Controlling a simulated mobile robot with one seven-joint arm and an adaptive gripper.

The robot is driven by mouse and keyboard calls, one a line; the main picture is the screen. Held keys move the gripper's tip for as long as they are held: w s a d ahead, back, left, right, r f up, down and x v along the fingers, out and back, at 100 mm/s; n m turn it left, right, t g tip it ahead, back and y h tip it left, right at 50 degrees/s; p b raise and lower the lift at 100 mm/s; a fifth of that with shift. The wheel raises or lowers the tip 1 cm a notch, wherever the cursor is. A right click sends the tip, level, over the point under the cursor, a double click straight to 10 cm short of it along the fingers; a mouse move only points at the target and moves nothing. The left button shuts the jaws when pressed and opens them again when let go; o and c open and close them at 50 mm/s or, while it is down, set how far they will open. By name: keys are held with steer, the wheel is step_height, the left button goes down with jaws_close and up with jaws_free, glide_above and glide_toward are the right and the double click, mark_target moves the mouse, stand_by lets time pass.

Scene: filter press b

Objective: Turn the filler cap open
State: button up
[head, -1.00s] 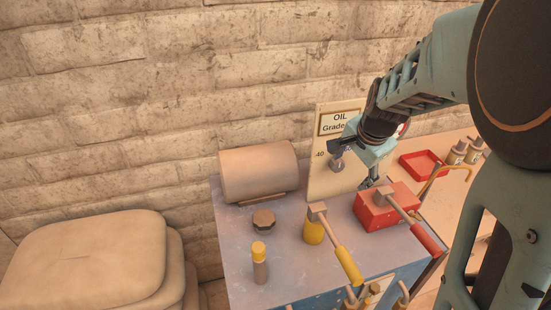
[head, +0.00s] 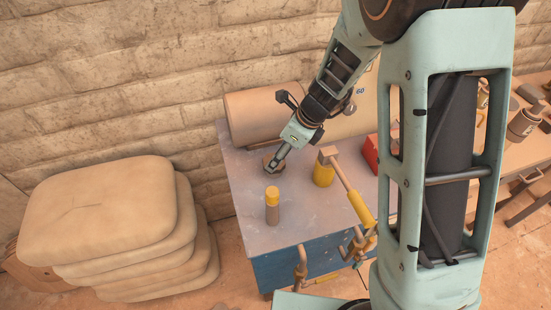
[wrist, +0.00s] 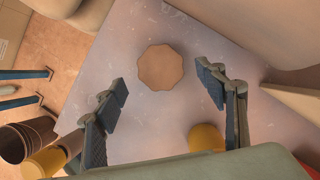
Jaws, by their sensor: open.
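The filler cap (wrist: 160,67) is a brown, many-sided knob on the grey bench top. In the wrist view it lies ahead of and between the fingers of my gripper (wrist: 162,88), with clear gaps on both sides. In the head view the cap (head: 274,166) shows just beside my gripper (head: 274,164), whose tips partly cover it. My gripper is open and empty. I cannot tell how high the fingertips are above the cap.
A bottle with a yellow top (head: 272,206) stands in front of the cap. A yellow-handled hammer (head: 347,185) and a yellow container (head: 323,174) are to the right. A tan cylinder (head: 262,112) is behind. Stacked sacks (head: 100,215) stand left of the bench.

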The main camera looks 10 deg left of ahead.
steer(key=shift+x, duration=1.95)
steer(key=shift+c, duration=0.4)
steer(key=c, duration=1.1)
